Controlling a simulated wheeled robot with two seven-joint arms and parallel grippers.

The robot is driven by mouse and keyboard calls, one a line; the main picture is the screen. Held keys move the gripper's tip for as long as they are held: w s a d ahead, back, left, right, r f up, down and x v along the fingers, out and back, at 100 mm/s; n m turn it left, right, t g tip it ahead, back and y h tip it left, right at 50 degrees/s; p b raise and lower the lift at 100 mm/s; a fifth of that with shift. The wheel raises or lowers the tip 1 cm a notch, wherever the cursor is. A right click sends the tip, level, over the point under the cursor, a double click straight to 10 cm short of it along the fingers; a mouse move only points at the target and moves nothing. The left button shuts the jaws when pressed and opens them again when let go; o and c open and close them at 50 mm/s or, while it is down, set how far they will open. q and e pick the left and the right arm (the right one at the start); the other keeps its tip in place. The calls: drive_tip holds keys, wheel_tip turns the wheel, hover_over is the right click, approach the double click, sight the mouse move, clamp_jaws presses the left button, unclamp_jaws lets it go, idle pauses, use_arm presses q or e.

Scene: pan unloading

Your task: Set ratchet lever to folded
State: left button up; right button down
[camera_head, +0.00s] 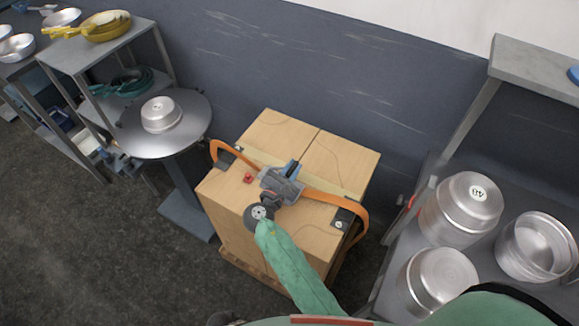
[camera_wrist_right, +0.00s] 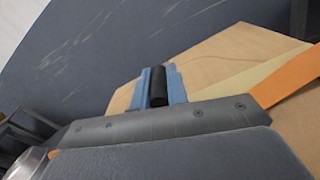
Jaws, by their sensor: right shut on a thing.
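The ratchet (camera_head: 293,168) sits on the orange strap on top of a cardboard box. It has blue side plates and a black bar between them, which show in the right wrist view (camera_wrist_right: 158,88). My right gripper (camera_head: 287,178) reaches over the box from the front and is shut on the ratchet lever. The grey gripper body hides much of the ratchet and the lever's exact angle. My left gripper is not in view.
The orange strap (camera_head: 330,201) runs across the box (camera_head: 275,130), past dark corner pieces. A small red item (camera_head: 248,178) lies left of the gripper. A round metal table (camera_head: 190,138) with a pan stands left; a bench with metal pans (camera_head: 461,207) stands right.

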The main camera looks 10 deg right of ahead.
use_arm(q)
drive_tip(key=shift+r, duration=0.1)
use_arm(e)
drive_tip(key=shift+s+d+f, duration=0.1)
drive_tip(key=shift+f, duration=0.1)
drive_tip(key=c, duration=1.4)
unclamp_jaws()
drive_tip(key=shift+o, duration=0.2)
drive_tip(key=shift+s+a, duration=0.35)
drive_tip(key=shift+s, duration=0.1)
drive_tip(key=p+v, duration=0.1)
drive_tip(key=v, duration=0.5)
drive_tip(key=shift+s+a, duration=0.2)
drive_tip(key=shift+s, duration=0.05)
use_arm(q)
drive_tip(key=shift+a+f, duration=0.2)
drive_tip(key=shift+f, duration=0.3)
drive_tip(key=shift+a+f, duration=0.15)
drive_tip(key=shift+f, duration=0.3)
